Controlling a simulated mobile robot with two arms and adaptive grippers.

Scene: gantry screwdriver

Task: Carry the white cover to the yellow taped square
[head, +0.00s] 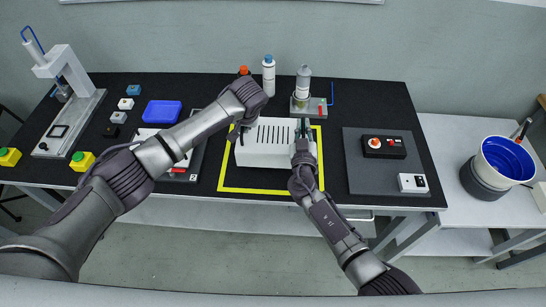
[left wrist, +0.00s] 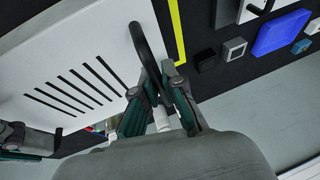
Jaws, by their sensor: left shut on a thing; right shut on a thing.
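The white cover (head: 268,157), a box with dark slots on top, appears within the outline of the yellow taped square (head: 255,191) in the head view. Whether it touches the table or hangs just above is unclear. My left gripper (head: 240,131) is shut on the black handle at the cover's left end; the handle (left wrist: 148,52) and white top (left wrist: 60,45) show in the left wrist view, with the left fingers (left wrist: 158,110) around the handle. My right gripper (head: 302,132) is shut on the cover's right end, its grip partly hidden.
Behind the cover stand a white bottle (head: 268,78) and a grey-capped bottle on a stand (head: 302,88). A blue tray (head: 161,112) lies to the left, partly near my left arm. A dark panel with switches (head: 375,170) is to the right.

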